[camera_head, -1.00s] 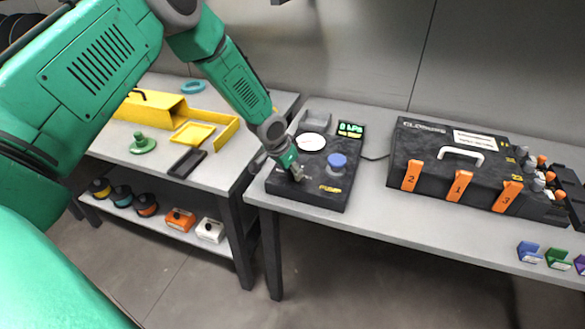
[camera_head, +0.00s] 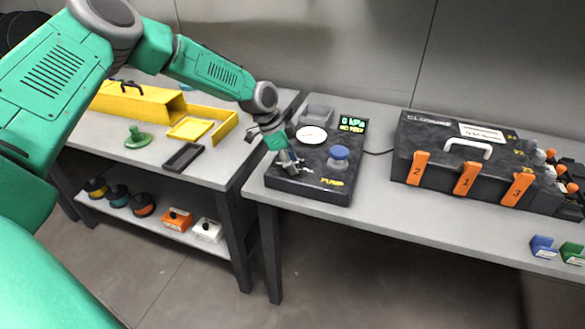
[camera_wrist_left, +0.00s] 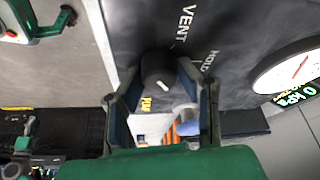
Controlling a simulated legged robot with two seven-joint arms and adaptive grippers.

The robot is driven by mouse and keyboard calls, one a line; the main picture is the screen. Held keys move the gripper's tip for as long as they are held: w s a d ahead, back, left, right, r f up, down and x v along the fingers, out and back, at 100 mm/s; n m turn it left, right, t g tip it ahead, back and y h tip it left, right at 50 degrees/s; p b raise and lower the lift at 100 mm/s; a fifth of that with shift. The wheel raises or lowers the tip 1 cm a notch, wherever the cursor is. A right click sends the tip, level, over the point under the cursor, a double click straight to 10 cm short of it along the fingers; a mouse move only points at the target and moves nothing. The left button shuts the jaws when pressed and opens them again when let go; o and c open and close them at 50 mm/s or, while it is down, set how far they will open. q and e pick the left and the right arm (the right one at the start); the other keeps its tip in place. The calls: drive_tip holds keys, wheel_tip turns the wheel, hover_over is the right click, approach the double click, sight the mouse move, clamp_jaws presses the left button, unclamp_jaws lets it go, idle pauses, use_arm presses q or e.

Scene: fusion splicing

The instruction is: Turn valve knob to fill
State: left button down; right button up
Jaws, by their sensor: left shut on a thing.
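The black pump box (camera_head: 311,185) stands at the left end of the right bench, with a round white gauge, a blue button (camera_head: 339,153) and a display reading 0 kPa (camera_head: 351,121). My left gripper (camera_head: 290,163) is at the box's left part, left of the blue button. In the left wrist view, the dark valve knob (camera_wrist_left: 156,66) with a white mark sits between the fingers of my left gripper (camera_wrist_left: 158,80), which is shut on it. VENT and HOLD labels and a yellow label show around it. The exact knob setting is hard to read. My right gripper is not in view.
A black case (camera_head: 478,162) with numbered orange latches stands to the right on the same bench. Blue and green holders (camera_head: 542,245) lie near the front edge. The left bench (camera_head: 215,172) carries yellow trays and a green piece. A gap separates the benches.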

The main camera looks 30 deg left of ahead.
use_arm(q)
drive_tip(key=shift+w+a+r+m, duration=0.1)
drive_tip(key=shift+w+m, duration=0.05)
drive_tip(key=shift+m, duration=0.15)
idle(0.4)
drive_tip(key=c, duration=1.2)
unclamp_jaws()
drive_tip(key=shift+a, duration=0.1)
drive_tip(key=v, duration=1.1)
drive_tip(key=shift+a+r, duration=0.15)
drive_tip(key=shift+a, duration=0.15)
